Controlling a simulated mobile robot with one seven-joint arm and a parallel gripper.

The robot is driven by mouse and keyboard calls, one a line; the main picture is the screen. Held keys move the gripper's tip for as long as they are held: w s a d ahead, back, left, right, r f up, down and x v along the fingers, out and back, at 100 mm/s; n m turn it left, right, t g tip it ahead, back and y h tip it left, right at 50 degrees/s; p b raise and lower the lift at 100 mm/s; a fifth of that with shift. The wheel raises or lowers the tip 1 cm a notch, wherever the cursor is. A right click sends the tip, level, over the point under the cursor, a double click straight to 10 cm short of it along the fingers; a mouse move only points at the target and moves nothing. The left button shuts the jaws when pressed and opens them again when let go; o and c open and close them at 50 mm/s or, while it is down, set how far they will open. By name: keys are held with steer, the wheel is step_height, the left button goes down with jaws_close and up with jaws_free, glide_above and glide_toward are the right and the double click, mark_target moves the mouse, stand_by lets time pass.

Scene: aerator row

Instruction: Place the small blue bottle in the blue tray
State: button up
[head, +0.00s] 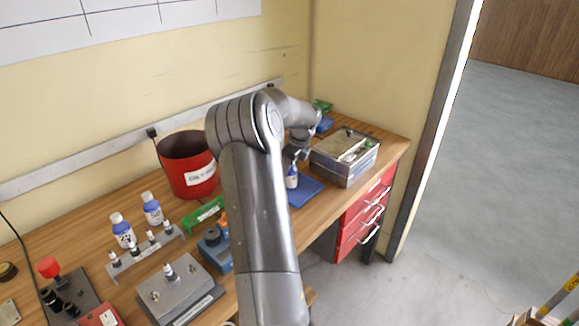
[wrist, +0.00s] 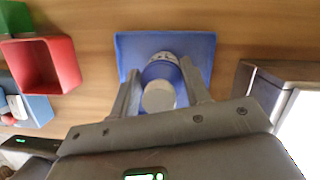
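The small blue bottle (head: 292,178) stands upright under my gripper (head: 297,152) in the head view. In the wrist view the bottle (wrist: 163,72) shows from above, with its pale round cap towards the camera. It lies between the two fingers of my gripper (wrist: 161,80), which close against its sides. The blue tray (head: 306,192) lies on the bench, right of the bottle in the head view. In the wrist view the tray (wrist: 200,47) spreads behind and below the bottle. I cannot tell whether the bottle's base touches the tray.
A grey metal box (head: 344,160) stands close right of the tray. A red bin (head: 187,165) stands at the back left. Two larger blue bottles (head: 152,209) and a small rack stand further left. The bench's front edge is near the tray, above red drawers (head: 362,222).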

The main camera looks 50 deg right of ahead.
steer(key=o, duration=0.4)
steer(key=shift+r, duration=0.1)
steer(key=a+v, duration=0.1)
steer(key=v, duration=1.1)
steer(key=a+r+n, duration=0.3)
steer(key=a+n, duration=0.1)
steer(key=a, duration=0.4)
steer(key=a+r+n, duration=0.3)
steer(key=a+n, duration=0.1)
steer(key=a, duration=0.3)
steer(key=s+a+r+n+t, duration=0.1)
steer(key=s+a+n, duration=0.55)
steer(key=a, duration=0.65)
steer(key=s+a+r+n, duration=0.1)
steer(key=s+a+n, duration=0.2)
steer(key=a+n, duration=0.85)
steer(key=s+a+f+n, duration=0.1)
steer(key=s+a+n, duration=0.1)
steer(key=a, duration=0.1)
steer(key=s+a+f+n+t, duration=0.1)
steer(key=s+a+n, duration=0.1)
steer(key=s, duration=0.1)
steer(key=s+a+f+n, duration=0.2)
steer(key=s+a+n, duration=0.1)
steer(key=shift+s+a+f+h, duration=0.1)
steer(key=shift+a+h, duration=0.25)
steer(key=shift+h, duration=0.05)
